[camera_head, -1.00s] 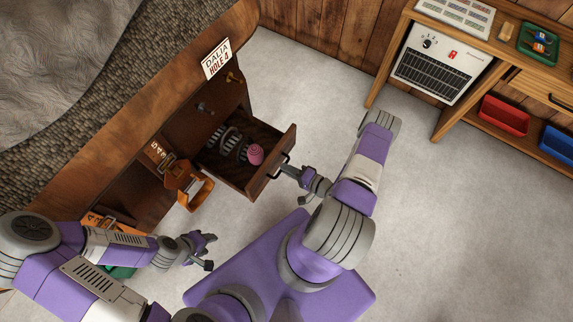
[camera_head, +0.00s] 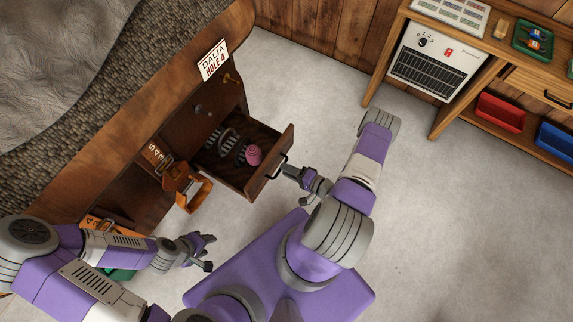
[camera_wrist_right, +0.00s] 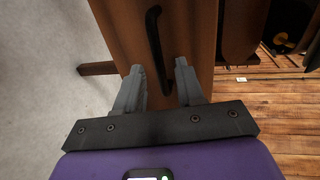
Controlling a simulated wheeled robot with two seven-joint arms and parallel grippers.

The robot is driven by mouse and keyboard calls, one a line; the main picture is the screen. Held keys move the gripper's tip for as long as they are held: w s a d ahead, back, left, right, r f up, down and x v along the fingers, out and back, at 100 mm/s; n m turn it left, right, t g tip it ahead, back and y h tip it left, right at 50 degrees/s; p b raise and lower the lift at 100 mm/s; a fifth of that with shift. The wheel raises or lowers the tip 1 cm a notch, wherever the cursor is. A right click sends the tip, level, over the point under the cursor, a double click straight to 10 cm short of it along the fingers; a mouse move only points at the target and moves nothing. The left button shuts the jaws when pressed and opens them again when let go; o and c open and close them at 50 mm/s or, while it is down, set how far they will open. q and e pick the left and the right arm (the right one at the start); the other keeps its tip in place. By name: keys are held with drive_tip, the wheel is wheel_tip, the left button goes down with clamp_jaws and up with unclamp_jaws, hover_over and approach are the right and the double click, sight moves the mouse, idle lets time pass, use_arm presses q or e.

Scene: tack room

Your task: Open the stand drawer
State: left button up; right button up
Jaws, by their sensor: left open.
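The wooden stand (camera_head: 221,18) has a drawer (camera_head: 273,160) pulled well out, with its inside showing in the head view. A pink roll-like thing (camera_head: 253,155) and grey curved pieces (camera_head: 226,140) lie in it. The dark bar handle (camera_head: 277,167) is on the drawer front; it also shows in the right wrist view (camera_wrist_right: 154,38). My right gripper (camera_head: 287,171) is at the handle, its fingers (camera_wrist_right: 160,68) apart with the handle's near end between or just beyond them; contact is unclear. My left gripper (camera_head: 209,251) is open and empty, low in front of the stand.
An orange holder (camera_head: 187,187) hangs on the stand's front, left of the drawer. A wooden bench (camera_head: 398,52) with a white heater-like box (camera_head: 437,63) and red (camera_head: 501,112) and blue bins (camera_head: 555,140) stands at the right. The grey floor between is clear.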

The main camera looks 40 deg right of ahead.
drive_tip(key=p+v, duration=0.1)
drive_tip(key=v, duration=0.5)
drive_tip(key=shift+s, duration=0.3)
